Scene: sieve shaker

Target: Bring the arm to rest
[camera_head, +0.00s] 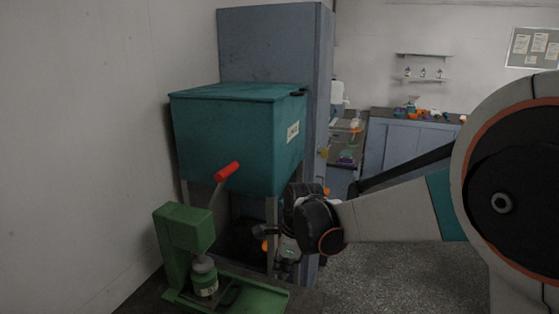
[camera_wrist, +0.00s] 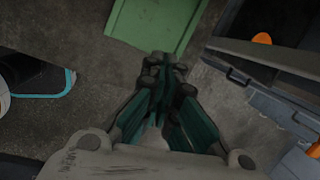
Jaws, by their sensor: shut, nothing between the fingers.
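My arm reaches in from the right side of the head view, with its wrist bent down in front of the teal cabinet. My gripper (camera_head: 285,266) hangs below the wrist, small and dark there, close to the right end of the green press's base. In the wrist view my gripper (camera_wrist: 165,65) shows clearly, its fingers together with nothing between them. Its tips lie just below the green plate (camera_wrist: 155,20) in that picture. I cannot tell the exact gap between my gripper and the press.
A green press (camera_head: 184,230) with a red-handled lever (camera_head: 227,171) stands at front left. A teal lidded cabinet (camera_head: 235,140) stands behind my wrist, before a tall blue-grey cabinet (camera_head: 270,45). Grey drawers (camera_wrist: 265,85) show right in the wrist view. Open floor (camera_head: 390,275) lies below my arm.

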